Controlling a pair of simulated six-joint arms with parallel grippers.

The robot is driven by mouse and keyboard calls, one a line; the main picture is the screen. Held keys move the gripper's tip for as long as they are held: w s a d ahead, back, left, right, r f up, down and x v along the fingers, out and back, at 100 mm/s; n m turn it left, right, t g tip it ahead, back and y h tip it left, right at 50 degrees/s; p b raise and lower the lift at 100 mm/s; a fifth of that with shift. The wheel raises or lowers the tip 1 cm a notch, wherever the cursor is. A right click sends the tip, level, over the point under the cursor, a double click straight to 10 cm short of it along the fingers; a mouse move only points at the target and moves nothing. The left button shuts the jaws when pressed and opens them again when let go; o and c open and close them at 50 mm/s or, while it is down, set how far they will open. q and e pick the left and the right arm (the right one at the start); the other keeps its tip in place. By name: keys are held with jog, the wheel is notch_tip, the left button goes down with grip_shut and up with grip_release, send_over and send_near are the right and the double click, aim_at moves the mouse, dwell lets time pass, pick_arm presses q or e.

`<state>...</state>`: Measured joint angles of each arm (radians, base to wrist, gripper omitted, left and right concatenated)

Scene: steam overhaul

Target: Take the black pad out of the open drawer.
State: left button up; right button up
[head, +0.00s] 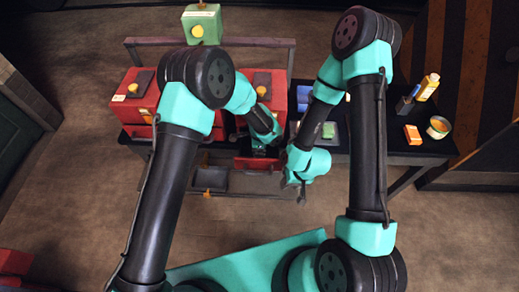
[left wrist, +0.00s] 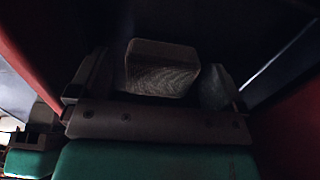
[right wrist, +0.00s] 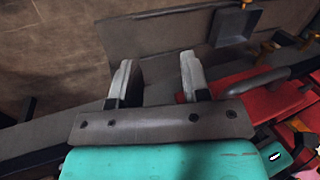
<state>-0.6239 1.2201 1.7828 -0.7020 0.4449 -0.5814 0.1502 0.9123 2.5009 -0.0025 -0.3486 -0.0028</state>
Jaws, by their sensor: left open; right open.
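The open red drawer (head: 257,164) juts out from the front of the table, near the middle of the head view. The pad is hidden there behind my left arm. In the left wrist view, the black pad (left wrist: 160,66) is a dark block with a textured face, between the drawer's red walls (left wrist: 290,130). My left gripper (left wrist: 150,85) is open inside the drawer, with a finger on either side of the pad; contact cannot be told. My right gripper (head: 300,187) is open and empty in front of the table, right of the drawer; its spread fingers show in the right wrist view (right wrist: 156,78).
Red cabinets (head: 137,100) stand on the black table, with a grey rail behind. A green box (head: 202,24) is at the back. An orange block (head: 413,134), yellow bottle (head: 428,87) and bowl (head: 438,127) stand at the right. The floor in front is partly clear.

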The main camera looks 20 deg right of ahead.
pick_arm(q)
jog(key=shift+c, duration=0.4)
jog(key=c, duration=1)
jog(key=shift+r, duration=0.15)
notch_tip(320, 180, up, 10)
jog(key=shift+f, duration=0.1)
dwell(0.4)
